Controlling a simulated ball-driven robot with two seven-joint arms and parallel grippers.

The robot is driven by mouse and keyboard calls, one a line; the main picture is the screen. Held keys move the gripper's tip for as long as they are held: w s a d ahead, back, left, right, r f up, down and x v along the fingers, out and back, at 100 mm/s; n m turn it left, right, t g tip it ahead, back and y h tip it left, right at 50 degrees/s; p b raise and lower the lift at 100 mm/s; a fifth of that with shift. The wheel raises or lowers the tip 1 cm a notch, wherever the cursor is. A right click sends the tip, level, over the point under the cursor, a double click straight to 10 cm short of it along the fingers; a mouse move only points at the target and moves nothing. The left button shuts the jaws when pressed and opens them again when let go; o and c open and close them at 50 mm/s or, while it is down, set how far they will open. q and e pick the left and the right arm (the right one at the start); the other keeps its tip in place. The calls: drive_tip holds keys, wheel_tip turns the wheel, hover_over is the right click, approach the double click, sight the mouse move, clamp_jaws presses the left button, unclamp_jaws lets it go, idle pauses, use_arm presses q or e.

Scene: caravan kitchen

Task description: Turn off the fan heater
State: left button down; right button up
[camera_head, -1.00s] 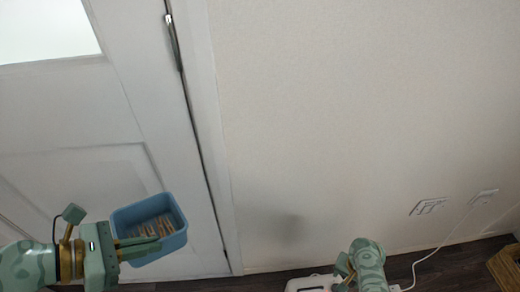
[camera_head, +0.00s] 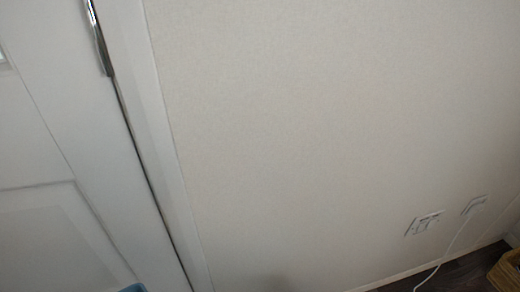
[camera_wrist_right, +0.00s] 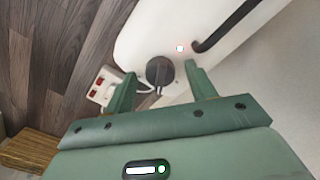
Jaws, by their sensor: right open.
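The white fan heater (camera_wrist_right: 140,35) shows in the right wrist view, on a dark wood floor. It has a round dark knob (camera_wrist_right: 159,70), a small lit light (camera_wrist_right: 180,48) and a long black slot (camera_wrist_right: 226,26). My right gripper (camera_wrist_right: 160,76) is open, with its green fingers on either side of the knob in the picture. I cannot tell whether they touch it. The heater and my right gripper are out of the head view. My left gripper is in no current view.
A white socket strip (camera_wrist_right: 104,88) with red switches lies beside the heater. A wooden crate (camera_head: 507,272) stands at the right. A wall socket (camera_head: 424,223) and a plug with a white cable (camera_head: 457,240) are low on the wall. A blue container's edge (camera_head: 132,288) shows at the bottom.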

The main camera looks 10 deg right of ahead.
use_arm(q)
drive_tip(key=shift+r, duration=0.15)
use_arm(e)
drive_tip(key=shift+r, duration=0.1)
drive_tip(key=c, duration=1)
use_arm(q)
drive_tip(key=shift+r, duration=0.1)
use_arm(e)
drive_tip(key=shift+n, duration=0.3)
use_arm(q)
drive_tip(key=shift+r+p, duration=0.4)
use_arm(e)
drive_tip(key=shift+n, duration=0.9)
use_arm(q)
drive_tip(key=shift+r, duration=0.35)
use_arm(e)
drive_tip(key=n, duration=0.2)
drive_tip(key=shift+n, duration=0.3)
use_arm(q)
drive_tip(key=shift+r+p, duration=0.25)
drive_tip(key=shift+p, duration=0.2)
use_arm(e)
drive_tip(key=n, duration=0.3)
drive_tip(key=shift+n, duration=0.3)
use_arm(q)
drive_tip(key=shift+r, duration=0.1)
use_arm(e)
drive_tip(key=shift+n, duration=1.6)
